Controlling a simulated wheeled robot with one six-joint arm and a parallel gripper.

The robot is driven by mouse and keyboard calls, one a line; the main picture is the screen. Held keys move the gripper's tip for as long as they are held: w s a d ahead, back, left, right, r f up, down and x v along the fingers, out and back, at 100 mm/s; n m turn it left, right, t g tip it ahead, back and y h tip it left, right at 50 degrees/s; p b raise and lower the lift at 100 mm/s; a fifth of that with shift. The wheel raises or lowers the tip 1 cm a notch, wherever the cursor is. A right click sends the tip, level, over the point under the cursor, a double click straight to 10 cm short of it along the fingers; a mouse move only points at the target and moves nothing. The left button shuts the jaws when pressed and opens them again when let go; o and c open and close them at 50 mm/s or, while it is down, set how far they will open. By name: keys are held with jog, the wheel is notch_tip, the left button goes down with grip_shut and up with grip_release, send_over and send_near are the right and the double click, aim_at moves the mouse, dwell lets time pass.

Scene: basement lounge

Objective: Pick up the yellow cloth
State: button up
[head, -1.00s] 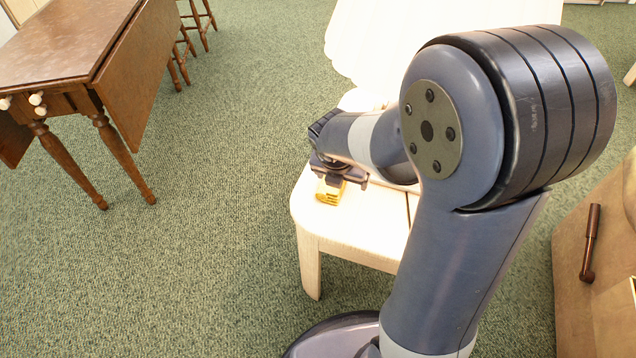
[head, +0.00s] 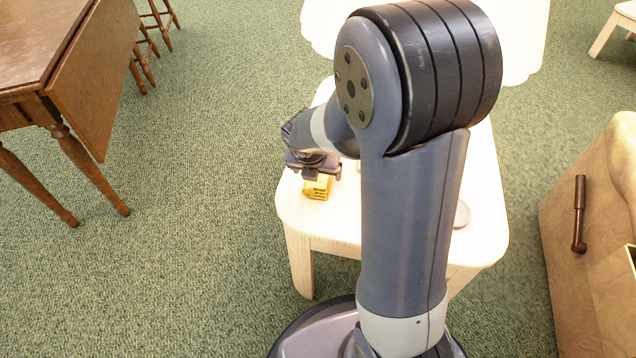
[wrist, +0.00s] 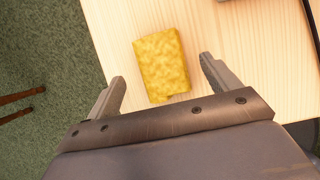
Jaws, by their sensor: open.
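The yellow cloth (wrist: 161,66) is a folded, textured block lying on the pale wooden table (wrist: 222,28). In the head view the cloth (head: 318,187) lies near the table's left edge, partly hidden behind my gripper (head: 314,175). In the wrist view my gripper (wrist: 164,86) is open and empty. Its two fingers stand apart, left and right of the cloth's lower end. The cloth is mostly beyond the fingertips, and I see no contact. The height of the fingers over the table is hard to tell.
A round grey item (head: 462,214) lies on the table's right side.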

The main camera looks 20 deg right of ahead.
jog(key=x, duration=0.1)
jog(key=b+x, duration=0.1)
jog(key=x, duration=0.1)
jog(key=shift+s, duration=0.25)
jog(key=shift+w+f, duration=0.15)
jog(key=shift+f, duration=0.1)
jog(key=shift+f, duration=0.2)
jog(key=c, duration=1)
